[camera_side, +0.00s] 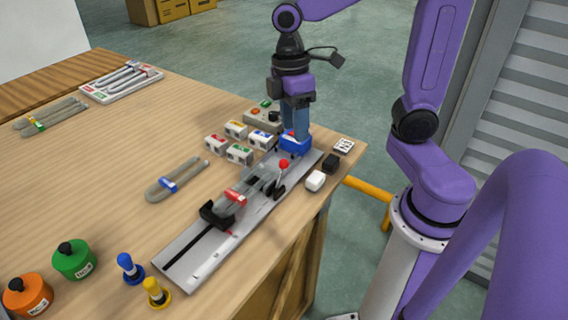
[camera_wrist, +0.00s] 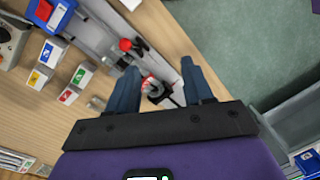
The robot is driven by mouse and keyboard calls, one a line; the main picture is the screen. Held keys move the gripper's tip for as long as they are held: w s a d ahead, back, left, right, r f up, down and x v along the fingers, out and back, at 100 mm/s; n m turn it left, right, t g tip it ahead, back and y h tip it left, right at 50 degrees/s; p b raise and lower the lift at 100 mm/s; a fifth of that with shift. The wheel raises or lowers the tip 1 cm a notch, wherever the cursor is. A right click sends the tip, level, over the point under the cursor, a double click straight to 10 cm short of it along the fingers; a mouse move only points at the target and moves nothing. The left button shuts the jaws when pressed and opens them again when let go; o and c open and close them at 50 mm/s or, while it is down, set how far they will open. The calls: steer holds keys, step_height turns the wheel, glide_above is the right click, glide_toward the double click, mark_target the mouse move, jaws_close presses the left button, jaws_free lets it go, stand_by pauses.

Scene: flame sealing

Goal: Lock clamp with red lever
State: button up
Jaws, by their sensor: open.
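In the wrist view the red knob (camera_wrist: 125,44) shows ahead of and left of the fingertips. A clear glass piece with a red band (camera_side: 235,197) lies along the rail, its near end at a black holder (camera_side: 212,215).
A U-shaped tube with a blue band (camera_side: 177,179) lies on the table. Orange (camera_side: 27,295) and green jars (camera_side: 74,260) stand front left.

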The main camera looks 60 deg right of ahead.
steer(key=r, duration=0.1)
glide_above(284, 163)
steer(key=w+d, duration=0.2)
steer(key=w, duration=0.1)
steer(key=shift+g+y, duration=0.3)
steer(key=shift+y, duration=0.1)
steer(key=s+f, duration=0.1)
steer(key=f, duration=0.4)
steer(key=a+f, duration=0.1)
steer(key=f, duration=0.5)
steer(key=s+f, duration=0.1)
steer(key=f, duration=0.4)
steer(key=shift+s+a+f, duration=0.15)
steer(key=shift+s+f, duration=0.15)
steer(key=shift+f, duration=0.1)
jaws_close()
